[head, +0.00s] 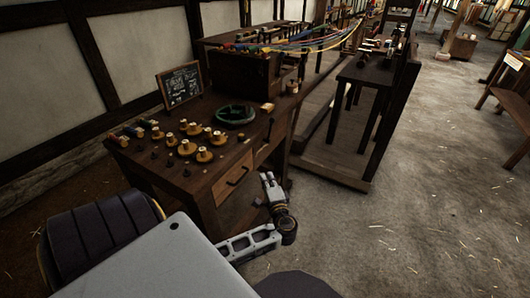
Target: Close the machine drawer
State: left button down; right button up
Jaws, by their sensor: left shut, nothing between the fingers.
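The wooden work table (207,105) stands left of centre, with drawers along its front side. One drawer (229,187) has a lighter wooden front and a dark handle. A second lighter front (262,153) lies farther along the same side, with a dark handle near it. I cannot tell how far either drawer stands out. My left gripper (266,176) is shut and empty, pointing up beside the table's front, just right of the nearer drawer. It looks apart from the handle. My right gripper is not in view.
Brass-coloured spools (204,155), a green round dish (236,114) and a small chalkboard (180,86) sit on the table. A dark wooden box (243,73) with coloured ropes stands behind. A wooden frame (338,172) stands right of the table. The floor farther right is open.

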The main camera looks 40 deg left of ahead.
pick_arm(q)
jog(key=v, duration=0.3)
jog(key=shift+s+d, duration=0.15)
jog(key=shift+d, duration=0.2)
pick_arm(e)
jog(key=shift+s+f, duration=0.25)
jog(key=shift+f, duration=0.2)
